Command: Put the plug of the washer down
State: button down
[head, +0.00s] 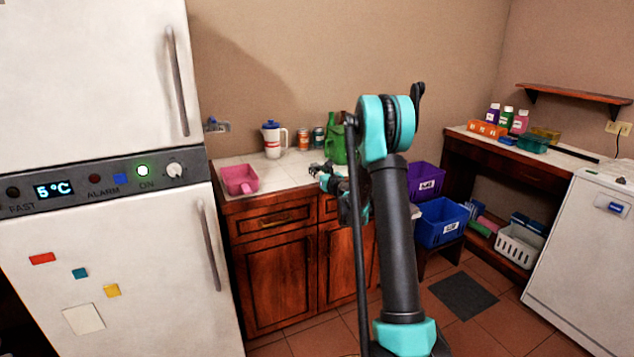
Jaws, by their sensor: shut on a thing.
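My gripper (324,172) is small in the head view, over the right part of the white-topped counter, in front of the green watering can. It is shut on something. The thing in it is too small and dark to make out, so I cannot tell whether it is the plug. A white appliance (580,255) with a small blue panel, perhaps the washer, stands at the right edge. A short dark cable (617,147) shows above it, below the wall socket (619,128).
The counter (290,172) holds a pink scoop (239,179), a white jug (272,140), cans and the green watering can (337,143). A fridge (110,270) stands left. Purple (426,181) and blue (441,222) bins are right of my arm. Another socket (217,127) is behind the counter.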

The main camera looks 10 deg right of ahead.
aim_at(317, 184)
jog(key=shift+f, duration=2.5)
jog(key=shift+f, duration=0.1)
jog(key=c, duration=1.2)
grip_release()
